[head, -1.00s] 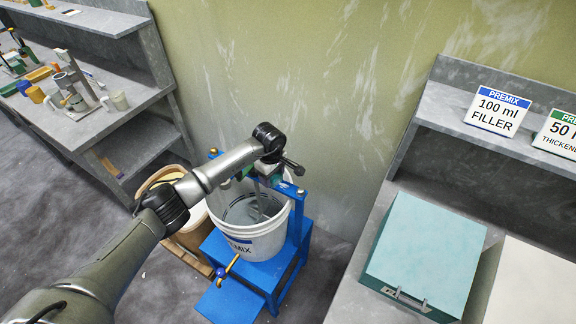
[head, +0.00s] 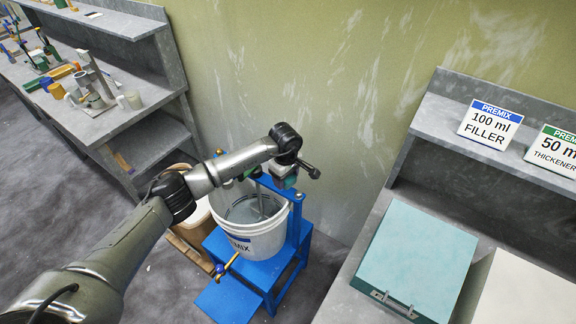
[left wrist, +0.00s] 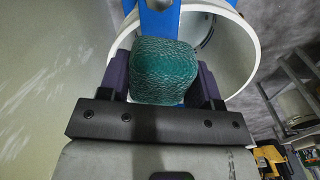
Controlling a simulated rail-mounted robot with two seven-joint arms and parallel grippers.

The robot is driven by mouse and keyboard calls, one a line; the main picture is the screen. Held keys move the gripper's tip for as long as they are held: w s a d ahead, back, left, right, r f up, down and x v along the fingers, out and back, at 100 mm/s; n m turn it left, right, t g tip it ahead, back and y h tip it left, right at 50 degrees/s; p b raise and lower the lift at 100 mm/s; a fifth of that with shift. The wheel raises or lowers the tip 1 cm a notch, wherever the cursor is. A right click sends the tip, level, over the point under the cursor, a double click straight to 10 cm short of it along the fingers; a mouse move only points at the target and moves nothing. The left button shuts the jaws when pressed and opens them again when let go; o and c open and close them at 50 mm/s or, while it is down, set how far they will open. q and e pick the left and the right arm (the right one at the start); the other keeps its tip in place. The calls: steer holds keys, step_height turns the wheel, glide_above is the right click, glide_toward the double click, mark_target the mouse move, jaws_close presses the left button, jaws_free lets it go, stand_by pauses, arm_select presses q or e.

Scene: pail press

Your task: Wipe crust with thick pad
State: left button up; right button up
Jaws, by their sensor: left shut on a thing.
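My left gripper (head: 286,170) is over the right back rim of the white pail (head: 262,243), beside a blue upright. It is shut on a thick green pad (left wrist: 165,70), which fills the space between the dark fingers in the left wrist view. In the head view the pad (head: 290,183) shows only as a small green patch under the wrist. The white pail rim (left wrist: 252,45) lies behind the pad in the left wrist view. The pail's inside looks grey; I cannot make out the crust. My right gripper is not in view.
The pail stands on a blue stand (head: 230,298) with an upright frame (head: 295,215). A tan bucket (head: 195,222) is just left of it. A teal case (head: 415,255) lies on the right bench, below the filler sign (head: 490,125). Small tools stand on the left bench (head: 125,125).

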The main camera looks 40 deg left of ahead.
arm_select(q)
step_height(320, 180, up, 2)
steer(key=shift+d+p, duration=0.1)
steer(key=shift+p, duration=0.35)
steer(key=shift+r+p, duration=0.45)
steer(key=shift+r, duration=0.6)
